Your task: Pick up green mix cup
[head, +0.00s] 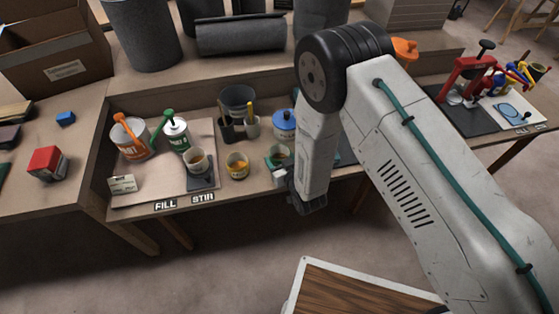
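A small green cup (275,160) stands on the bench near the front edge, right of a yellow-banded cup (237,168). My gripper (281,176) is at the front of the green cup, close to it or touching it; I cannot tell which. My own arm hides part of the gripper and the area to its right. The fingers are too small and covered to show whether they are open or shut.
Another cup (196,163) stands on a dark pad at the left. An orange can (130,140), a green-labelled can (175,136), a blue-lidded pot (285,124) and a dark tool holder (230,128) stand behind. Signs FILL and STIR mark the front edge.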

